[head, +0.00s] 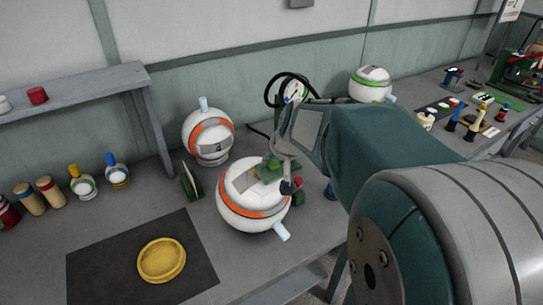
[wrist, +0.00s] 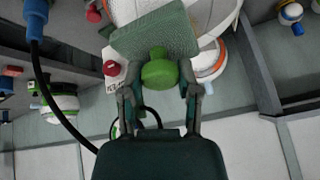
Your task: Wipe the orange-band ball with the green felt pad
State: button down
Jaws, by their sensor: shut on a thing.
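A white ball with an orange band and grey patches (head: 238,206) sits on the grey bench in the head view. My gripper (head: 283,172) is just above its upper right side. In the wrist view my gripper (wrist: 160,88) is shut on the green knob (wrist: 160,72) of the green felt pad (wrist: 155,33). The pad (head: 266,174) lies over the ball's top in the head view, touching or very close; I cannot tell which. Pad and gripper hide part of the ball. A second orange-band ball (head: 208,134) stands behind it.
A yellow dish (head: 161,260) lies on a black mat (head: 90,274) at front left. A dark green upright piece (head: 191,182) stands left of the near ball. Small bottles (head: 83,184) stand farther left under a shelf (head: 75,92). A green-band ball (head: 370,86) is at the back.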

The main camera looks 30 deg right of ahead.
jog(key=shift+w+f, duration=0.2)
jog(key=shift+f, duration=0.65)
dwell(0.6)
jog(key=shift+w+a+r, duration=0.2)
jog(key=shift+w+a, duration=0.55)
jog(key=shift+w+a+r, duration=0.25)
jog(key=shift+w+a, duration=0.55)
jog(key=shift+w+a+r, duration=0.2)
jog(key=shift+w+a, duration=0.55)
jog(key=shift+s+d+f, duration=0.25)
jog(key=shift+s+d, duration=0.35)
jog(key=shift+s, duration=0.05)
jog(key=shift+s+d+f, duration=0.25)
jog(key=shift+s+d, duration=0.35)
jog(key=shift+s+d+f, duration=0.25)
jog(key=shift+s+d, duration=0.8)
jog(key=shift+s, duration=0.05)
jog(key=shift+r, duration=0.1)
jog(key=shift+s+d+r, duration=0.1)
jog(key=shift+s+r, duration=0.15)
jog(key=shift+r, duration=0.7)
jog(key=shift+s+a+r, duration=0.1)
jog(key=shift+s+r, duration=0.1)
jog(key=shift+r, duration=0.8)
jog(key=shift+s+d+r, duration=0.1)
jog(key=shift+s+r, duration=0.15)
jog(key=shift+r, duration=0.7)
